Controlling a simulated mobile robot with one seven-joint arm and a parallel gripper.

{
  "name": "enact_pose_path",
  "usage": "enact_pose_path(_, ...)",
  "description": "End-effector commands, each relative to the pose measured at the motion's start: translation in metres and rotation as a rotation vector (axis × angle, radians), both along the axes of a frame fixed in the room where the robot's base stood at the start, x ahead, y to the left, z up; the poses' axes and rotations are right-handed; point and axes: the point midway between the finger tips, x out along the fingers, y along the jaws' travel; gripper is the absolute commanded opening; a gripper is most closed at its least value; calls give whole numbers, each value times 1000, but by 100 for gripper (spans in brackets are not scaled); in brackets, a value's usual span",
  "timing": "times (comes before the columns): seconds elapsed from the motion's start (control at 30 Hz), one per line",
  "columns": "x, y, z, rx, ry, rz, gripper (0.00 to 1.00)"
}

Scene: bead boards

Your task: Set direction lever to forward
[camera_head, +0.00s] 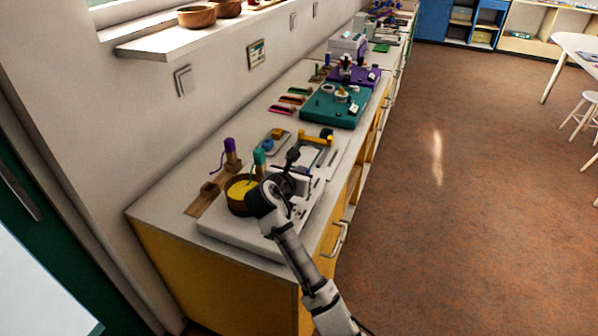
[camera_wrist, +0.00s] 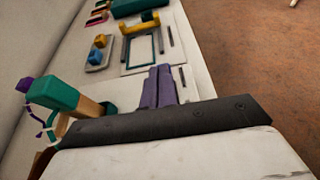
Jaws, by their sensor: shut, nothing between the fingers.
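My gripper (camera_wrist: 160,72) shows in the wrist view with its two fingers side by side, shut and empty. It is above the white board (camera_head: 222,232) at the near end of the counter. A teal-topped peg (camera_wrist: 52,93) stands left of the fingers, apart from them; it also shows in the head view (camera_head: 259,156). A purple-topped peg (camera_head: 230,146) stands behind it. I cannot tell which part is the direction lever; my gripper and arm hide part of the board.
A round brown container with yellow inside (camera_head: 238,199) sits beside my arm. A yellow-handled frame (camera_head: 317,137) and a small tray with blue and yellow blocks (camera_head: 273,140) lie beyond. A teal board (camera_head: 328,110) is farther along. The floor (camera_head: 450,210) at right is open.

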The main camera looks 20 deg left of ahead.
Motion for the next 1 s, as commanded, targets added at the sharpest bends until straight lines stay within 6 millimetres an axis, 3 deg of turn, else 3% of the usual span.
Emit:
enact_pose_path(0.23,-12,1,3,1,-1,2,0)
enact_pose_path(0.7,-104,4,38,2,-1,2,0)
enact_pose_path(1.0,-129,4,49,-1,0,0,0)
